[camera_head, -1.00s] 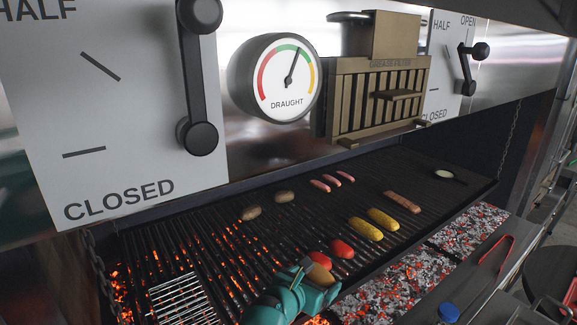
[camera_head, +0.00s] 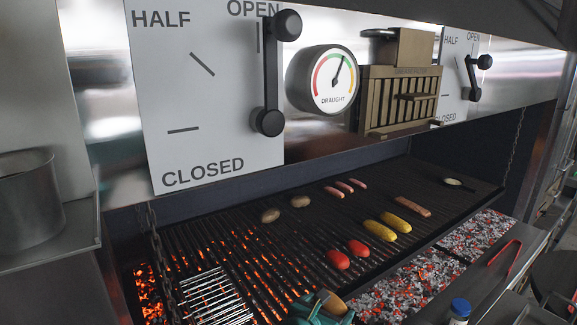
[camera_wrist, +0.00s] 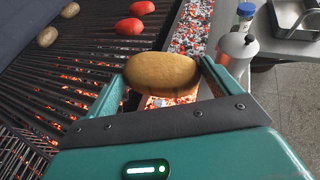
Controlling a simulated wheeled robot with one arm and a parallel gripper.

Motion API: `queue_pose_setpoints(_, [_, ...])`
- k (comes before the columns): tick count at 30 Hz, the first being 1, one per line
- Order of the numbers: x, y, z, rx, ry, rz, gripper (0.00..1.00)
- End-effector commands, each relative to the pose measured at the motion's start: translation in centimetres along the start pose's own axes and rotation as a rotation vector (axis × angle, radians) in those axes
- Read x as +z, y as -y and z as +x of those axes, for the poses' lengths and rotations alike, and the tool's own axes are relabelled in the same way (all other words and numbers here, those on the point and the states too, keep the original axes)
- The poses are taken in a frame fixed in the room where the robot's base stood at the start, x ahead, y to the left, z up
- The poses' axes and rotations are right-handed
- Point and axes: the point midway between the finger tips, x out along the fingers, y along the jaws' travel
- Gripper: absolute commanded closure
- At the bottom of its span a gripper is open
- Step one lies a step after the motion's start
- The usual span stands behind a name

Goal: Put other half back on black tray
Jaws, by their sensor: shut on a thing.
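My teal gripper (camera_wrist: 165,78) is shut on a tan, rounded half (camera_wrist: 162,72), which looks like a bun or potato half. The fingers press on its left and right ends in the wrist view. It is held above the grill's front edge, with glowing coals visible beneath. In the head view, my gripper (camera_head: 322,305) and the brown half (camera_head: 334,304) show at the bottom edge, partly cut off.
On the grill lie two red peppers or tomatoes (camera_head: 338,260), two yellow corn cobs (camera_head: 379,231), two brown pieces (camera_head: 270,216) and sausages (camera_head: 334,192). A wire rack (camera_head: 215,298) lies at the left.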

Motion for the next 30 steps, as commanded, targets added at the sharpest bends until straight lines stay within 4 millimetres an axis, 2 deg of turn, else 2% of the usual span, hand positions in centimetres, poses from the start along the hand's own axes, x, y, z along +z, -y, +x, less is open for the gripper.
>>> queue_pose_setpoints(1, [-1.2, 0.5, 0.9, -0.002, -0.003, -0.005, 0.33])
queue_pose_setpoints(5, [-3.5, 1.5, 2.7, 0.009, -0.003, -0.009, 0.33])
queue_pose_setpoints(8, [-6.0, 2.7, 4.4, 0.015, -0.006, -0.015, 0.33])
queue_pose_setpoints(12, [-10.6, 4.8, 7.1, 0.034, -0.006, -0.025, 0.33])
queue_pose_setpoints(18, [-15.5, 7.3, 9.4, 0.052, -0.006, -0.032, 0.33])
queue_pose_setpoints(24, [-17.2, 8.2, 10.1, 0.064, -0.001, -0.03, 0.33])
queue_pose_setpoints(30, [-17.2, 8.2, 10.0, 0.071, 0.0, -0.032, 0.33])
